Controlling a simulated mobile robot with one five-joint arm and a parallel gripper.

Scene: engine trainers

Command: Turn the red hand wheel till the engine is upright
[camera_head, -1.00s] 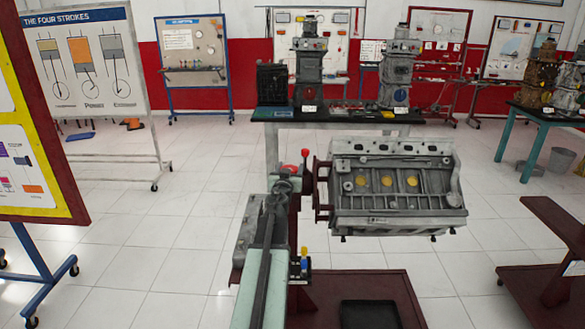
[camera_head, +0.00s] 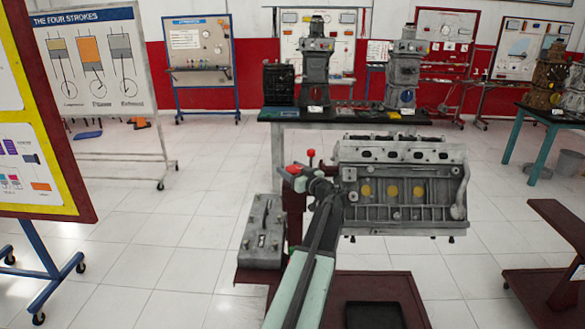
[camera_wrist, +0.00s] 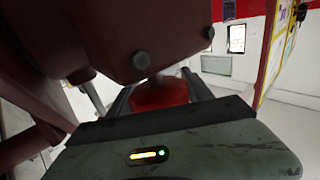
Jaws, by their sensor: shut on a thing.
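The grey engine block (camera_head: 405,212) hangs on the right side of the dark red stand. It looks nearly level, with its top face showing as a thin band; I cannot judge a small tilt. The red hand wheel (camera_head: 293,170) is at the stand's left side, mostly hidden by my arm. A red knob (camera_head: 311,153) stands just above it. My gripper (camera_head: 303,176) is at the wheel. In the wrist view, my gripper (camera_wrist: 160,88) is shut on a red part of the wheel (camera_wrist: 160,97), below a dark red stand plate (camera_wrist: 120,35).
A grey box with a handle (camera_head: 262,240) sits left of my arm. A black tray (camera_head: 372,315) lies on the stand's base (camera_head: 400,285). A bench (camera_head: 340,117) with engine models stands behind. A yellow-framed board (camera_head: 75,212) is at the left; open floor lies between.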

